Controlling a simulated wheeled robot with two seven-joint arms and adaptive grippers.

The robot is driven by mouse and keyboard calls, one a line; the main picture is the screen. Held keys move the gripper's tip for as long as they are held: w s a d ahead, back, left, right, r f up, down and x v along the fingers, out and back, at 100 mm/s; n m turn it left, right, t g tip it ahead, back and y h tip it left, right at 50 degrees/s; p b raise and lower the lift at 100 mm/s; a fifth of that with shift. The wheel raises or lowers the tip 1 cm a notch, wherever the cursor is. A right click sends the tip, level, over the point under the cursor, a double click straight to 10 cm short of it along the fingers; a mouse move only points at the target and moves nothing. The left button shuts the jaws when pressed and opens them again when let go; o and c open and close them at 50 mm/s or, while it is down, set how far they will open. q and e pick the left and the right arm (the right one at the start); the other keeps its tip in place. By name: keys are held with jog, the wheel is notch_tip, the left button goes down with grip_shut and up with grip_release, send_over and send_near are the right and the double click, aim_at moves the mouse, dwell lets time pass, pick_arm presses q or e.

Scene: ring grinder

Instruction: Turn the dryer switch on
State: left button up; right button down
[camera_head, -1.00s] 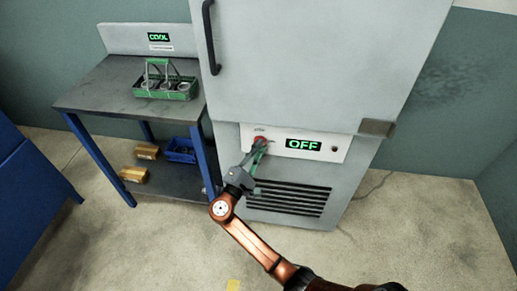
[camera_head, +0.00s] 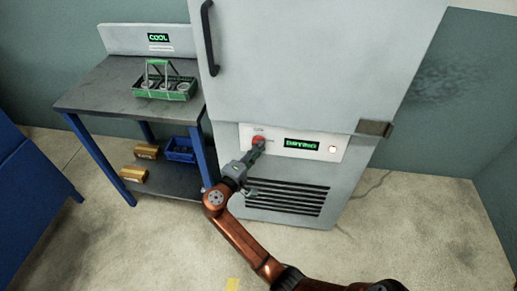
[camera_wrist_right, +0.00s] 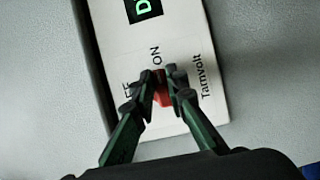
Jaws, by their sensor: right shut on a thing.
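The dryer (camera_head: 310,70) is a tall pale grey cabinet with a white control panel (camera_head: 324,151) below its door. The red switch (camera_head: 258,140) sits at the left of this panel; it also shows in the right wrist view (camera_wrist_right: 162,92), near the printed word ON. My right gripper (camera_head: 256,147) is shut on the red switch, with a green finger on each side of it in the wrist view (camera_wrist_right: 160,82). My left gripper is not in view.
A workbench (camera_head: 100,98) with blue legs stands left of the dryer, holding a green carrier (camera_head: 180,94). The door handle (camera_head: 208,38) is above the panel. Floor in front is clear.

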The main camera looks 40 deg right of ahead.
jog(key=shift+f, duration=0.1)
jog(key=c, duration=1.9)
grip_release()
jog(key=shift+c, duration=0.2)
jog(key=shift+a, duration=0.1)
jog(key=v, duration=1.2)
